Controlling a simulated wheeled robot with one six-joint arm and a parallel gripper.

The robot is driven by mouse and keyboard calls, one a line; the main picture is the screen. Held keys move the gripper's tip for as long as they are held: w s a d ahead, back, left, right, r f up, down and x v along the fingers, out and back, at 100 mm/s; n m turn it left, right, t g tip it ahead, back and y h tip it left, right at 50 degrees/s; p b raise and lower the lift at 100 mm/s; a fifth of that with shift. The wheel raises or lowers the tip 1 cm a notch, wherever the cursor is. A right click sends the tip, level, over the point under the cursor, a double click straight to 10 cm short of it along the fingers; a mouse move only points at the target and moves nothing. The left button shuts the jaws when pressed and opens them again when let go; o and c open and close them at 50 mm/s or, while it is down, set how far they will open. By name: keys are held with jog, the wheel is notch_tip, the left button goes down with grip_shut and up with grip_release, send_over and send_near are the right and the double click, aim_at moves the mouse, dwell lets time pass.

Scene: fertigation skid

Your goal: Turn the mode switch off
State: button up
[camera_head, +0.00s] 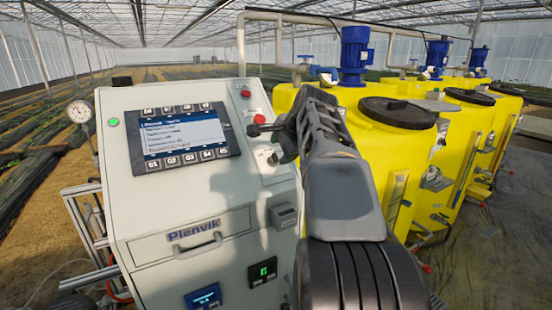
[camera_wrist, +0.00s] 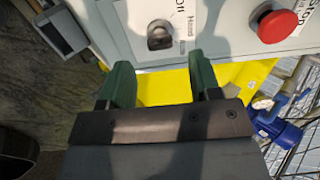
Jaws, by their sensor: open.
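The mode switch (camera_wrist: 160,36) is a dark round knob on a white label plate on the pale panel. Lettering that reads like "Off" is beside it in the wrist view. Which way its handle points is hard to tell. In the head view the switch (camera_head: 272,159) is small, near the panel's right edge. My gripper (camera_wrist: 161,64) is open and empty. Its two green fingers stand apart, one toward each side of the switch, with the knob beyond the tips and not between them. In the head view my gripper (camera_head: 270,143) hangs in front of the panel's right side, partly hidden by my arm.
A red stop button (camera_wrist: 277,22) sits close to the right of the switch in the wrist view. A grey box (camera_head: 284,216) projects from the panel lower down. The screen (camera_head: 182,138) is to the left. Yellow tanks (camera_head: 375,150) stand right behind the cabinet.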

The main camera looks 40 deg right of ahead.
aim_at(276, 156)
jog(key=shift+x, duration=2.5)
jog(key=shift+c, duration=0.3)
jog(key=c, duration=0.9)
jog(key=shift+o, duration=0.2)
jog(key=n, duration=0.4)
jog(key=shift+n+b, duration=0.75)
jog(key=shift+n, duration=1.55)
